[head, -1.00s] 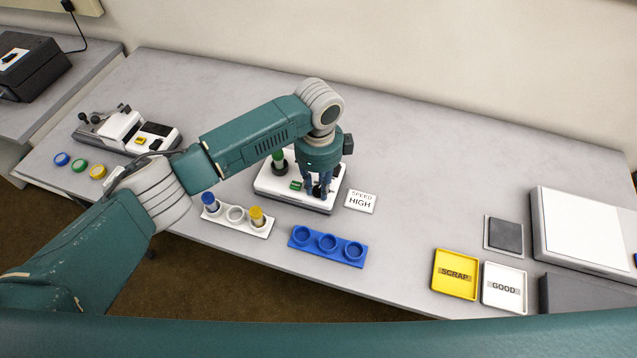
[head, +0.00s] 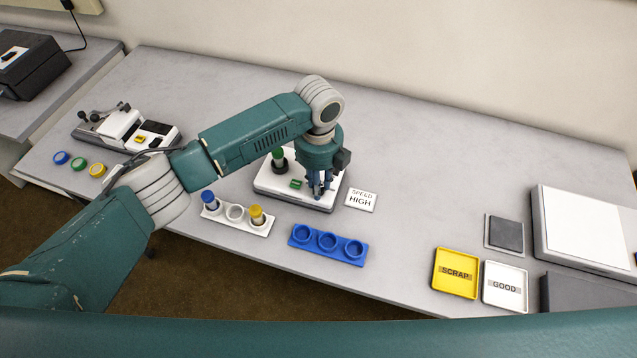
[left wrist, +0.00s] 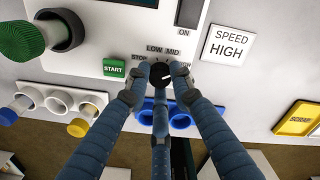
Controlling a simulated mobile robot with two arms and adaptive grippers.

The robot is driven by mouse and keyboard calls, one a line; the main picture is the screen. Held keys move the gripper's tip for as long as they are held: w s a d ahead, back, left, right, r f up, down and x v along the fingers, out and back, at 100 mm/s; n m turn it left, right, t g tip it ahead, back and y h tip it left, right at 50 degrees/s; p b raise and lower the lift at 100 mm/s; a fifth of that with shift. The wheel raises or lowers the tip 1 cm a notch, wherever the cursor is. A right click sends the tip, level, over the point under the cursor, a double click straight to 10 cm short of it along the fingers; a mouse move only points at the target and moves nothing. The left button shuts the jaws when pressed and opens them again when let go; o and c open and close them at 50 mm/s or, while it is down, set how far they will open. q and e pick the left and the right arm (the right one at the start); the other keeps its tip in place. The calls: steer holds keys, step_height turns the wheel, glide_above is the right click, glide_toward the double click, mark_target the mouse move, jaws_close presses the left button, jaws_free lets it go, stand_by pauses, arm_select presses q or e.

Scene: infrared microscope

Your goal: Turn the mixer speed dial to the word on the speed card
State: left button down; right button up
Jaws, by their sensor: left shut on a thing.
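The white mixer (head: 270,184) stands on the bench, with a green-capped vial (head: 278,157) in it. My left gripper (head: 319,194) points down at the mixer's right part. In the left wrist view its fingers are shut around the black speed dial (left wrist: 161,73). The dial's white mark points right and slightly up, away from STOP, LOW and MID. A label at the right is mostly hidden by a finger. The speed card (head: 360,200) lies right of the mixer and reads SPEED HIGH; it also shows in the left wrist view (left wrist: 228,45). My right gripper is not in view.
A white rack (head: 238,218) with blue- and yellow-capped vials and an empty blue rack (head: 327,246) stand in front of the mixer. A green START button (left wrist: 114,68) is left of the dial. SCRAP (head: 456,273) and GOOD (head: 505,287) trays lie at the right.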

arm_select(q)
steer(key=shift+w+r+m, duration=0.15)
steer(key=shift+m, duration=0.15)
stand_by(0.4)
steer(key=c, duration=1.6)
jaws_free()
steer(key=shift+c, duration=0.2)
steer(key=shift+o, duration=0.6)
step_height(320, 180, up, 12)
